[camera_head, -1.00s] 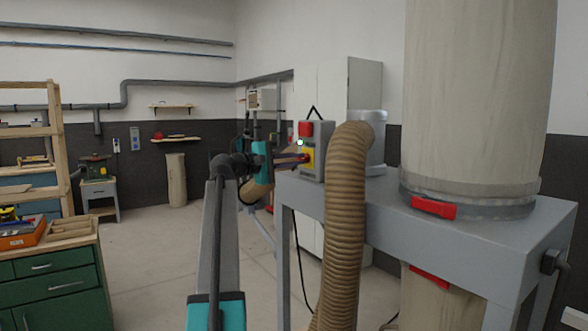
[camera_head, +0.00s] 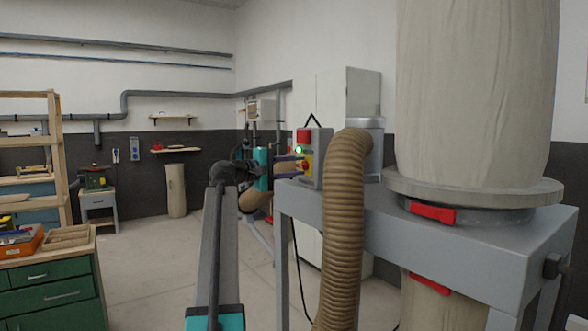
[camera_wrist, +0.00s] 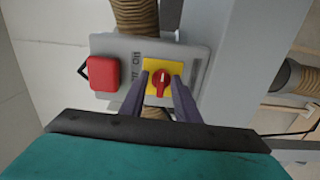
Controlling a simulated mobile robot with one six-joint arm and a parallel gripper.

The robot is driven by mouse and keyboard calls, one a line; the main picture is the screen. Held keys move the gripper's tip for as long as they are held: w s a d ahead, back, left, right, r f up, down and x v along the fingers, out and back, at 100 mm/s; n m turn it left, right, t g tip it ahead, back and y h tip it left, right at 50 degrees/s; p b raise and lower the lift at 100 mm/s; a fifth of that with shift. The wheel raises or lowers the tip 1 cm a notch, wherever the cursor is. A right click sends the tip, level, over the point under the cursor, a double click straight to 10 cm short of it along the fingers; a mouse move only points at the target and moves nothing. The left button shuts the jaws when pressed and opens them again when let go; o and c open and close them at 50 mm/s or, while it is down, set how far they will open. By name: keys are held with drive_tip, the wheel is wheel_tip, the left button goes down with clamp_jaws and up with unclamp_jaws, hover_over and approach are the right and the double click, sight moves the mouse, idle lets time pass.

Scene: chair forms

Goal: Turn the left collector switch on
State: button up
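The grey switch box (camera_head: 318,158) sits on the grey collector frame, with a red block on top, a lit green lamp (camera_head: 299,150) and a yellow plate. In the wrist view the red rotary knob (camera_wrist: 161,83) stands on the yellow plate (camera_wrist: 153,66), its handle lined up with the picture's vertical. My gripper (camera_wrist: 162,84) is open, with one dark finger on each side of the knob and small gaps showing. In the head view my gripper (camera_head: 288,167) is at the box's left face. The box lettering is too small to read surely.
A ribbed tan hose (camera_head: 345,220) hangs close to the right of the box. The red block (camera_wrist: 103,73) lies beside the knob in the wrist view. The grey frame (camera_head: 460,240) and a large filter bag (camera_head: 475,90) stand right. Open floor lies to the left.

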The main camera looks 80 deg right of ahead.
drive_tip(key=shift+w+f, duration=0.15)
drive_tip(key=shift+a, duration=0.15)
drive_tip(key=shift+w+a, duration=0.15)
drive_tip(key=shift+w, duration=0.1)
drive_tip(key=b+v, duration=0.1)
drive_tip(key=v, duration=1.2)
drive_tip(key=shift+b, duration=0.35)
